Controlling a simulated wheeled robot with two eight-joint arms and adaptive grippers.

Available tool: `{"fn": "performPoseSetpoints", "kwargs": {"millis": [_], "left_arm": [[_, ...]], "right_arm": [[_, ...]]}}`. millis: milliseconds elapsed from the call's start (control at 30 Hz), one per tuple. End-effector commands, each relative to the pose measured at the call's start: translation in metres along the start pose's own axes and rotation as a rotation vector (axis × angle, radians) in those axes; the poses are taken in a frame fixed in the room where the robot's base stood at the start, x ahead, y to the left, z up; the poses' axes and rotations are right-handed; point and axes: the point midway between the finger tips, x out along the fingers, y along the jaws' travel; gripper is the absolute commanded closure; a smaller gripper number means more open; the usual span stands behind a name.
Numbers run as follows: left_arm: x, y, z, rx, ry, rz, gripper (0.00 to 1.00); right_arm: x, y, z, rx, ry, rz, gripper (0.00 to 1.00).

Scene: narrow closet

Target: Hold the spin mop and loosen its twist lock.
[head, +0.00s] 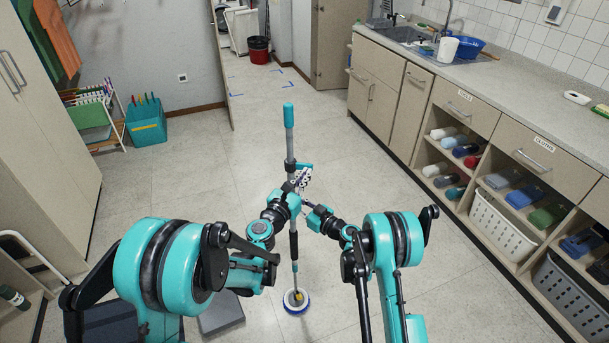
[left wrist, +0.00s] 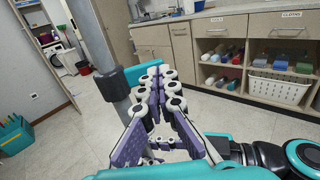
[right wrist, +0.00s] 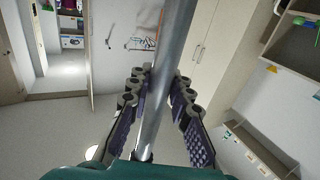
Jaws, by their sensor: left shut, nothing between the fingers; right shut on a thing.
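The spin mop stands upright on the floor, with a teal top grip (head: 289,116), a grey pole (head: 290,148) and a blue-rimmed round head (head: 296,303). The teal twist lock (head: 303,166) sits partway up the pole and also shows in the left wrist view (left wrist: 135,76). My left gripper (head: 304,174) is shut and empty beside the pole, its fingertips close to the lock; contact is unclear. My right gripper (right wrist: 158,85) is shut on the grey pole (right wrist: 168,55), which runs between its fingers. In the head view it is partly hidden below the left gripper.
A counter with drawers and open shelves (head: 470,170) runs along the right. A tall cabinet (head: 45,130) stands at the left. A teal bin (head: 146,122) and a red bucket (head: 259,50) are farther back. The floor around the mop is mostly clear.

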Motion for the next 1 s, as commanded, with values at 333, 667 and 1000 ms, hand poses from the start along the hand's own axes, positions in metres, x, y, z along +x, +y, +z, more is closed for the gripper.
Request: {"fn": "performPoseSetpoints", "kwargs": {"millis": [333, 667, 1000], "left_arm": [[-0.071, -0.018, 0.0, 0.0, 0.0, 0.001, 1.0], [-0.122, -0.032, 0.0, 0.0, 0.0, 0.0, 1.0], [-0.129, -0.034, 0.0, 0.0, 0.001, 0.0, 1.0]], "right_arm": [[0.0, 0.0, 0.0, 0.0, 0.0, 0.0, 1.0], [0.0, 0.0, 0.0, 0.0, 0.0, 0.0, 1.0], [0.0, 0.0, 0.0, 0.0, 0.0, 0.0, 1.0]]}}
